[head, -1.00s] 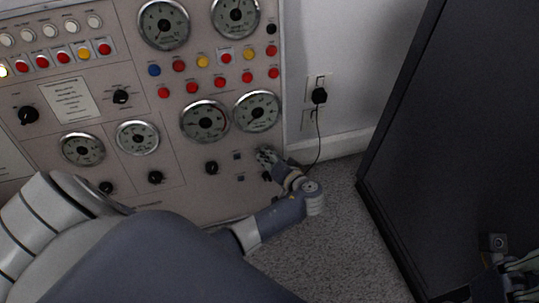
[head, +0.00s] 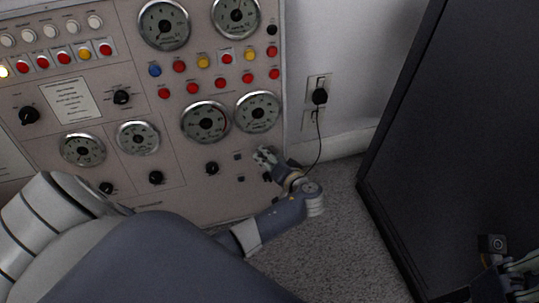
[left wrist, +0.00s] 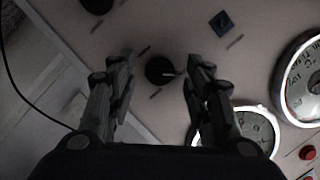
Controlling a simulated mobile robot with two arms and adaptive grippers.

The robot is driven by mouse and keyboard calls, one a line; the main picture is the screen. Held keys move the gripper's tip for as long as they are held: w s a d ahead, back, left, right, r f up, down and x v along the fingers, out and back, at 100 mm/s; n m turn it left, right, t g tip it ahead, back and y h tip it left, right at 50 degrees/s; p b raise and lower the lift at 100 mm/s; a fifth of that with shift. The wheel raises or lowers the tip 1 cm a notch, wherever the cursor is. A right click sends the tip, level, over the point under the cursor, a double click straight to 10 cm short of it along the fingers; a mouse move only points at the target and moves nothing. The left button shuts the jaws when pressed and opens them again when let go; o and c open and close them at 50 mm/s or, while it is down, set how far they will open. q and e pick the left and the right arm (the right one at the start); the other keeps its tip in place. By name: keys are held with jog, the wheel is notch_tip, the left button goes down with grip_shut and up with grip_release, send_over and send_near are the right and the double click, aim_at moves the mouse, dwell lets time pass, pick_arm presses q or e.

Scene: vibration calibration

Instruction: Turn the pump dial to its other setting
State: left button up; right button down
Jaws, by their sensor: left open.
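My left gripper (head: 264,157) is at the lower right of the control panel and hides part of it in the head view. In the left wrist view the gripper (left wrist: 158,82) is open, with a finger on each side of a black dial (left wrist: 160,70). The dial's white pointer mark points right in that view. I cannot see contact between the fingers and the dial, and no label shows that it is the pump dial. A second black dial (left wrist: 97,4) is cut off at the top. My right gripper (head: 515,277) is partly in view at the lower right; its jaws are unclear.
A gauge (head: 257,111) is just above the left gripper. A small square switch (left wrist: 222,22) is beside the dial. A plug (head: 319,96) with a hanging cord is on the wall right of the panel. A dark cabinet (head: 450,130) stands at the right. Carpet lies between.

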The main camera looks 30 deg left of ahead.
pick_arm(q)
jog(key=v, duration=1.1)
jog(key=shift+s+d, duration=0.25)
jog(key=shift+d, duration=0.1)
